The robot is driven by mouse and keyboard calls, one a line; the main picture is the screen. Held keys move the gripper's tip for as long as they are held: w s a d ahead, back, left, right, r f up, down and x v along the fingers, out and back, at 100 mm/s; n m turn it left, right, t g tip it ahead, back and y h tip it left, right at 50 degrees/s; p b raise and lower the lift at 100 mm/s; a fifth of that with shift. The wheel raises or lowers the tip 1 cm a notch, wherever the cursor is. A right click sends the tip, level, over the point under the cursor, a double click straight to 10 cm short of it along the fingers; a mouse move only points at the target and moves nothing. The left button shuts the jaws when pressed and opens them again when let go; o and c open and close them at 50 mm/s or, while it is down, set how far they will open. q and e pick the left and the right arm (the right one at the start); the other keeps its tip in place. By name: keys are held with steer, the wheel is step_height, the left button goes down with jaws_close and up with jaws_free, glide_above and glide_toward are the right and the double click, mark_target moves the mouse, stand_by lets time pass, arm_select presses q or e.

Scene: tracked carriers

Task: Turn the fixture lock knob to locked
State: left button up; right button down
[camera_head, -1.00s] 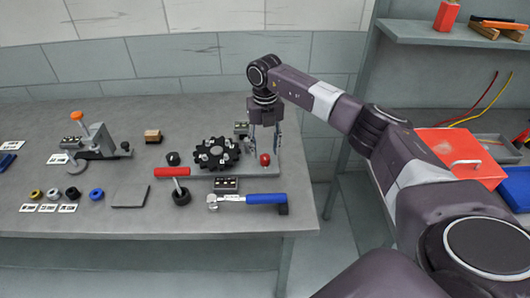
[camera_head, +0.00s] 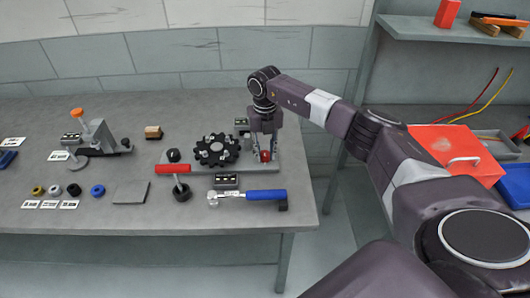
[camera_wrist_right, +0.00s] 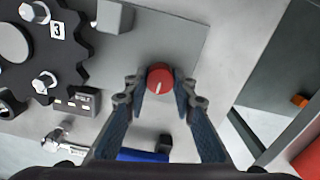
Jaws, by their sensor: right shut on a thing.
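The red lock knob (camera_head: 265,156) stands at the right end of the grey fixture plate (camera_head: 215,168). In the right wrist view the knob (camera_wrist_right: 159,79) is round with a white pointer line that points down, slightly left. My right gripper (camera_head: 263,152) reaches down over the knob from above, with a finger on either side; it also shows in the right wrist view (camera_wrist_right: 159,88). It is shut on the knob. Any marks for the knob's positions cannot be made out. My left gripper is not in view.
A black toothed carrier (camera_head: 215,150) sits on the plate left of the knob. A clamp stand (camera_head: 95,135) is further left. The table's right edge is close.

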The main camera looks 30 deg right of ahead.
steer(key=shift+f+n+b, duration=0.1)
steer(key=shift+n+b, duration=0.85)
steer(key=shift+n, duration=0.35)
steer(key=n+b, duration=0.2)
steer(key=n, duration=0.3)
steer(key=shift+d+b, duration=0.1)
steer(key=shift+b, duration=0.25)
steer(key=n+b, duration=0.1)
steer(key=n, duration=0.4)
steer(key=shift+b, duration=0.3)
steer(key=n, duration=0.2)
steer(key=n+b, duration=0.1)
steer(key=n, duration=0.2)
steer(key=shift+w+r, duration=0.1)
steer(key=shift+r, duration=0.1)
steer(key=shift+n, duration=0.3)
steer(key=c, duration=1.6)
jaws_free()
